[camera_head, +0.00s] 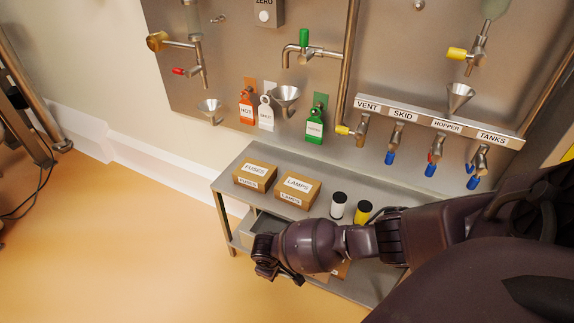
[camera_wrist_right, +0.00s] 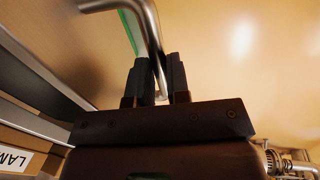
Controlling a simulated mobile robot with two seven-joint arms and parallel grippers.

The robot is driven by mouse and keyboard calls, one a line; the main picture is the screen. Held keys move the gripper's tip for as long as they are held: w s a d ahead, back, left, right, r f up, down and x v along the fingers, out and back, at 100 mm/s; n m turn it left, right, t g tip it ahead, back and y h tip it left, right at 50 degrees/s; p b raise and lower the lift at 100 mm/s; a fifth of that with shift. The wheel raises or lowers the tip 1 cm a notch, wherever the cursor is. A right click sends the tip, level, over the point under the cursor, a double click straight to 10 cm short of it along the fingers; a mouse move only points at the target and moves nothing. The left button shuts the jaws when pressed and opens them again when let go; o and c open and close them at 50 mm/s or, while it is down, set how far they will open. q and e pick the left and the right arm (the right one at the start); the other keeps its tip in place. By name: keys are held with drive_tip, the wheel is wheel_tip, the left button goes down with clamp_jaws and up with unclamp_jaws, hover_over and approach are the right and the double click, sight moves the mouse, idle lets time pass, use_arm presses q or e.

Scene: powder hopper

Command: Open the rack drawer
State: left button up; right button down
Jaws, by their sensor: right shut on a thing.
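The steel rack (camera_head: 226,192) stands low against the wall panel. Below its top, a grey drawer (camera_head: 262,226) shows in part, and my right arm covers most of its front. My right gripper (camera_head: 277,272) is at the front of the rack. In the right wrist view, its two fingers (camera_wrist_right: 158,82) are shut on a bent metal bar handle (camera_wrist_right: 118,4), which runs down between them. A green strip shows beside the bar. I cannot tell how far out the drawer stands. My left gripper is not in view.
On the rack top are the fuses box (camera_head: 254,176), lamps box (camera_head: 297,190), a white container (camera_head: 338,206) and a yellow one (camera_head: 363,212). Valves and funnels hang on the panel above. Open floor (camera_head: 120,250) lies in front and left of the rack.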

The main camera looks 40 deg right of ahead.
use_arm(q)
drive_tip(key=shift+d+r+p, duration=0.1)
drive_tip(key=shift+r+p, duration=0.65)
use_arm(e)
drive_tip(key=s+a, duration=0.3)
drive_tip(key=a, duration=0.3)
drive_tip(key=shift+a, duration=0.4)
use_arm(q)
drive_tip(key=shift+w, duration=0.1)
use_arm(e)
drive_tip(key=c, duration=1.1)
unclamp_jaws()
drive_tip(key=shift+w, duration=0.1)
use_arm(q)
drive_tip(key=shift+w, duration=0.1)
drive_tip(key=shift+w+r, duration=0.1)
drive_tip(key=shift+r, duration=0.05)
use_arm(e)
drive_tip(key=shift+r, duration=0.1)
use_arm(q)
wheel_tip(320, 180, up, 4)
drive_tip(key=p, duration=0.4)
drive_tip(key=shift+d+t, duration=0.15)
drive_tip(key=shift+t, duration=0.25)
use_arm(e)
wheel_tip(320, 180, up, 10)
drive_tip(key=a, duration=0.2)
drive_tip(key=shift+s+r, duration=0.2)
drive_tip(key=shift+s, duration=0.2)
